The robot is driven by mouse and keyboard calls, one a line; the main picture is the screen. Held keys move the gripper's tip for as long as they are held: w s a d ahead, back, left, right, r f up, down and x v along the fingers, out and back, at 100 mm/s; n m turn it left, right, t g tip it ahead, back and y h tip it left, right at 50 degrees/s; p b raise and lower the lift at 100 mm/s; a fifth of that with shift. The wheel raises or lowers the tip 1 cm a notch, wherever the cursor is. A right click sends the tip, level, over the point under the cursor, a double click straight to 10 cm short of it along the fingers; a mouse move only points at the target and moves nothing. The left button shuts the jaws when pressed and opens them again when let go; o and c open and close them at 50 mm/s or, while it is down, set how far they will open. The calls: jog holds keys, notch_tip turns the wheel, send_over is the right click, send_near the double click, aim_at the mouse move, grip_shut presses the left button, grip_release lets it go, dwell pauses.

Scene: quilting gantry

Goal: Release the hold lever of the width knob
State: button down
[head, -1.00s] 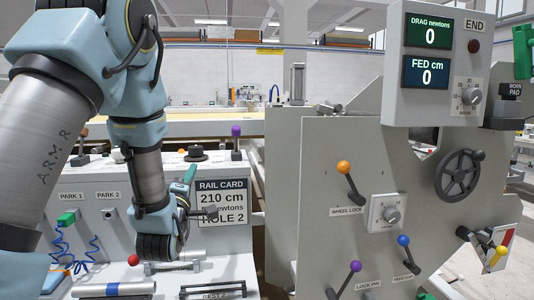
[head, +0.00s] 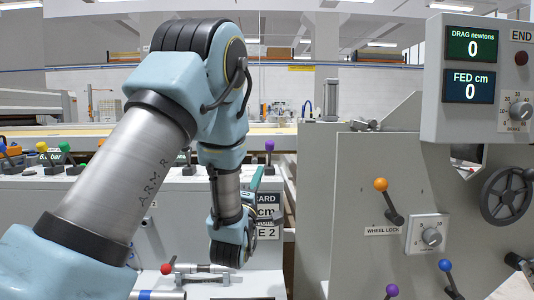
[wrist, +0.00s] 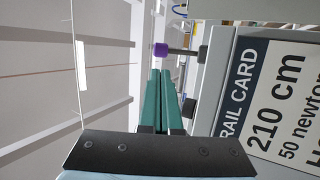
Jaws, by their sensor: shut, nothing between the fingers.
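A lever with a purple ball (head: 269,146) stands upright at the right end of the long console's top. The same purple ball (wrist: 160,50) shows in the wrist view on a dark stem, just beyond my fingertips. My gripper (head: 258,172) has green fingers, shut and empty, pointing up in front of the console just below this lever. In the wrist view my gripper (wrist: 160,73) shows the fingers side by side, with a gap to the ball. No width label is legible, so I cannot tell for sure that this is its hold lever. No width knob is identifiable; my arm hides part of the console top.
The rail card (head: 268,218) is on the console front beside my gripper. Several other ball levers, one yellow (head: 41,147), line the console's left. A grey machine panel with an orange wheel-lock lever (head: 381,185) and handwheel (head: 507,195) stands at the right.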

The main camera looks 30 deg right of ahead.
aim_at(269, 148)
jog(key=p+x, duration=0.2)
jog(key=x, duration=0.8)
jog(key=shift+w+r, duration=0.1)
jog(key=shift+r, duration=0.1)
